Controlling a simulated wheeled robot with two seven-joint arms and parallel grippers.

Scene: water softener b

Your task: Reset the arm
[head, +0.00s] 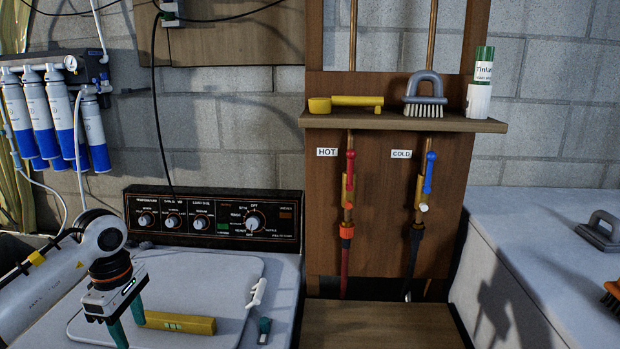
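My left arm comes in from the left, and its gripper (129,327) points down over the washing machine top at the lower left. Its two green fingers are apart, with nothing seen held between them. A yellow block-like object (182,323) lies on the lid just right of the fingers; whether a finger touches it, I cannot tell. My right arm and gripper are not in view.
A white-handled tool (257,294) and a small green-and-grey item (264,330) lie right of the lid (215,275). A shelf (400,121) holds a yellow scoop (345,102), a brush (425,95) and a green-white container (480,85). A white surface (545,265) is at right.

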